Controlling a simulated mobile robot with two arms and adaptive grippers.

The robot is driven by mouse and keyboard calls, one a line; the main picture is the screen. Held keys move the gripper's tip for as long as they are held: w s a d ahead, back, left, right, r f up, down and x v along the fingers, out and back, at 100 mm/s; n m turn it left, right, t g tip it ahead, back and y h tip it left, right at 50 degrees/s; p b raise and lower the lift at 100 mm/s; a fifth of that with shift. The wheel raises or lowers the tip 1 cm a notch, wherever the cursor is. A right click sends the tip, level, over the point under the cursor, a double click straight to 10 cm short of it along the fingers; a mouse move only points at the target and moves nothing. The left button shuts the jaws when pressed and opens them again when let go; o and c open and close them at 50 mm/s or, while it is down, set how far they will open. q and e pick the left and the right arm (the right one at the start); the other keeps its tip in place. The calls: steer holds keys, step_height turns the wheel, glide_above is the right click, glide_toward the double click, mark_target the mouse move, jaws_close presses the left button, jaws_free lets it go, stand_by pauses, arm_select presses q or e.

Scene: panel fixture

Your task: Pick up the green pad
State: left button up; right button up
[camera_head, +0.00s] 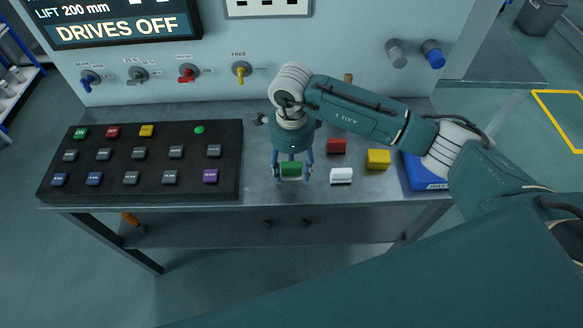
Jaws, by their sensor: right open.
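The green pad (291,169) is a small green block on the grey bench top (258,190), right of the black button panel. My right gripper (291,176) comes down over it from above, with a finger on each side of the pad. It is open, and the pad lies between the fingers. Whether either finger touches the pad is too small to tell. My left gripper is not in view.
A white block (341,176), a red block (336,146) and a yellow block (378,159) stand right of the gripper. A blue bin (424,174) is farther right. The black button panel (125,165) fills the bench's left. A wall panel with knobs (330,50) stands behind.

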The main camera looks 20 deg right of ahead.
mark_target(291, 166)
steer(key=shift+c, duration=0.5)
steer(key=c, duration=1.2)
steer(key=shift+o, duration=0.2)
steer(key=shift+r, duration=0.2)
step_height(291, 166, up, 20)
steer(key=b, duration=0.3)
steer(key=shift+f, duration=0.15)
